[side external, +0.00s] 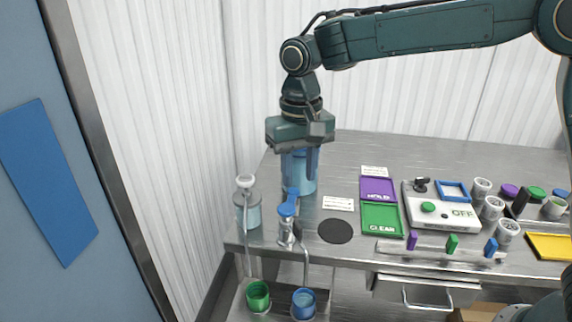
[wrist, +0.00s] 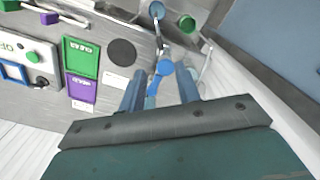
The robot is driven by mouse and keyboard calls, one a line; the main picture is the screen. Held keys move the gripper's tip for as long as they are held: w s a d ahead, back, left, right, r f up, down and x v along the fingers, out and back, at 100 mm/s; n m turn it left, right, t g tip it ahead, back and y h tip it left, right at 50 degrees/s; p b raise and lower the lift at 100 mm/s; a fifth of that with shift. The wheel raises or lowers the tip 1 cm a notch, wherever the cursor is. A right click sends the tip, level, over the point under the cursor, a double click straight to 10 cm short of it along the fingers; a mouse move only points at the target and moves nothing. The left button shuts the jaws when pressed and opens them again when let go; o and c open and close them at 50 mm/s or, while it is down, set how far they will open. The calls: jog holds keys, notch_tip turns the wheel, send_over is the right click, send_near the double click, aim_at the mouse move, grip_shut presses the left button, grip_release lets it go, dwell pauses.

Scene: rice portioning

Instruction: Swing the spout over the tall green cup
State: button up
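The green cup (side external: 258,296) stands on the low shelf at front left, and it also shows in the wrist view (wrist: 187,24). A blue cup (side external: 304,303) stands to its right, also in the wrist view (wrist: 157,10). A blue-capped dispenser (side external: 287,211) has a thin bent spout (side external: 306,262) that hangs down above the blue cup. My gripper (wrist: 160,88) points down behind the blue cap (wrist: 165,67). Its two bluish fingers stand apart, with the blue handle (wrist: 152,93) showing in the gap. I cannot tell whether they touch it.
A white-topped dispenser (side external: 246,207) stands on the left, its tube running toward the green cup. A black disc (side external: 335,231), a green CLEAR tray (side external: 382,218), a purple HOLD tray (side external: 377,188) and a switch panel (side external: 440,206) lie to the right.

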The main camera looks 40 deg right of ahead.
aim_at(298, 224)
jog(key=shift+f, duration=0.15)
notch_tip(298, 224, down, 14)
jog(key=shift+r, duration=0.25)
dwell(0.5)
grip_shut()
